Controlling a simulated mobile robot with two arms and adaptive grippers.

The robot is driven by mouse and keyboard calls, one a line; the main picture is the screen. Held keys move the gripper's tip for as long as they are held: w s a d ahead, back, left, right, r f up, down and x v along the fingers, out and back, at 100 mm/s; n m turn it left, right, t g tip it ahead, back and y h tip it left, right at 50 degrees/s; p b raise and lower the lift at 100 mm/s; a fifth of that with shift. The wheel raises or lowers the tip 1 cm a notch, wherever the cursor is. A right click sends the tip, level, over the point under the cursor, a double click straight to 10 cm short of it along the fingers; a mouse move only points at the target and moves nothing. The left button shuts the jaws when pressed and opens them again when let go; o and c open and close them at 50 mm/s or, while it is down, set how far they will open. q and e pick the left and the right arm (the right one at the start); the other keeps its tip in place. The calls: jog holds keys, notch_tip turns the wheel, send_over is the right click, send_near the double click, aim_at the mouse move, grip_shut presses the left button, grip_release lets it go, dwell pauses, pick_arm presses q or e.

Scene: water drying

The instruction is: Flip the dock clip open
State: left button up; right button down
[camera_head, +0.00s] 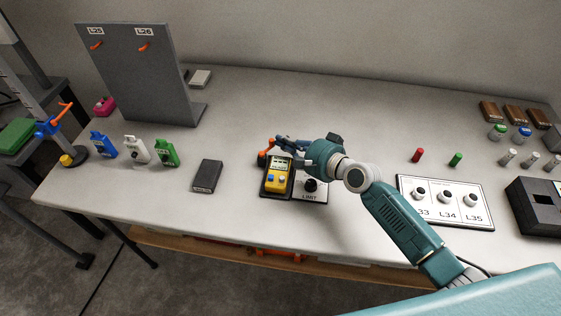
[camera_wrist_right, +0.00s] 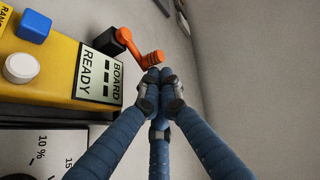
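The dock (camera_head: 264,192) is a dark base on the table, holding a yellow meter (camera_head: 278,181) with a blue and a white button. In the right wrist view the yellow meter (camera_wrist_right: 58,70) has a display reading "BOARD READY". The orange dock clip (camera_head: 264,154) is at the far end of the dock. In the right wrist view the clip (camera_wrist_right: 136,45) is a bent orange lever on a black mount. My right gripper (camera_head: 280,143) is beside the clip. Its blue fingers (camera_wrist_right: 160,82) are drawn together, tips close to the clip's end; contact is unclear. My left gripper is out of view.
A white "LIMIT" panel with a black knob (camera_head: 311,186) adjoins the dock. A dark box (camera_head: 206,176) lies left of it. Blue, white and green (camera_head: 166,153) devices stand farther left. A white panel (camera_head: 447,216) with sockets is at right. The table's front middle is clear.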

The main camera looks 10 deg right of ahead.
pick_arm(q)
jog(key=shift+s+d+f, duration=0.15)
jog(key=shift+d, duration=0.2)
pick_arm(e)
jog(key=shift+w+a, duration=0.1)
jog(key=shift+w, duration=0.3)
dwell(1.1)
